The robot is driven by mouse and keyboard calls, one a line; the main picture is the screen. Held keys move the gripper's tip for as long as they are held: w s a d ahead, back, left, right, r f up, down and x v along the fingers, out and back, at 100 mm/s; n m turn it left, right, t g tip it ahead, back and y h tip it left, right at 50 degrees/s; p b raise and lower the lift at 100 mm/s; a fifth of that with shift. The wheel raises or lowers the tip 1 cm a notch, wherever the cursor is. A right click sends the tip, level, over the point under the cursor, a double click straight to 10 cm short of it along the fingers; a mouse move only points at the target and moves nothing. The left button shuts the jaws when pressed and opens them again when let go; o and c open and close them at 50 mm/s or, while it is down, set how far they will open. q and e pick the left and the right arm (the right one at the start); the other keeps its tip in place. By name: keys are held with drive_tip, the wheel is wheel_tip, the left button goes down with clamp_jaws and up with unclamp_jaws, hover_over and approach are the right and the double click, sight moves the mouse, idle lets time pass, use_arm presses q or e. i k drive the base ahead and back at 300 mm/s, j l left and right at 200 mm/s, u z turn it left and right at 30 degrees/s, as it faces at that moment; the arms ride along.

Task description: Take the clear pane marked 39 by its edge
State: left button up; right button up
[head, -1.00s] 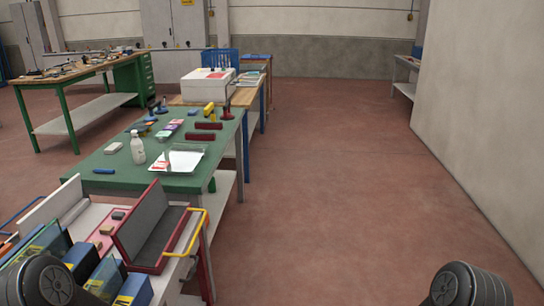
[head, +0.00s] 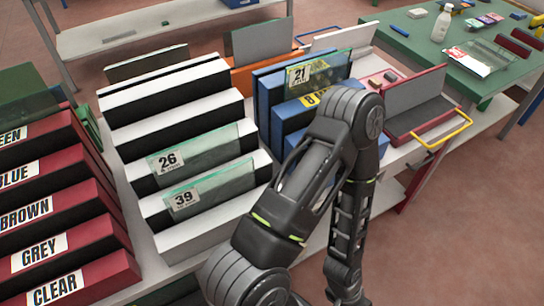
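The clear pane marked 39 (head: 220,190) stands in the lowest filled slot of a white stepped rack with black slots (head: 190,229). Its white label with the number is at its left end. A similar pane marked 26 (head: 205,149) stands one step higher, behind it. One of my arms reaches up from the bottom in front of the rack's right side and covers part of the view there. No gripper fingertips show in the head view, so I cannot see whether either gripper is open or holds anything.
A dark red stepped rack labelled by colour (head: 108,273) stands left of the white one. Blue holders (head: 270,92) with a pane marked 21 (head: 309,74) stand to the right. Beyond are a red-framed tray with a yellow handle (head: 446,133) and a green table (head: 412,48).

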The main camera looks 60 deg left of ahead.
sight(182, 203)
drive_tip(key=k+u, duration=0.15)
drive_tip(key=u, duration=2.2)
drive_tip(key=k+l+z, duration=0.15)
drive_tip(key=z, duration=0.15)
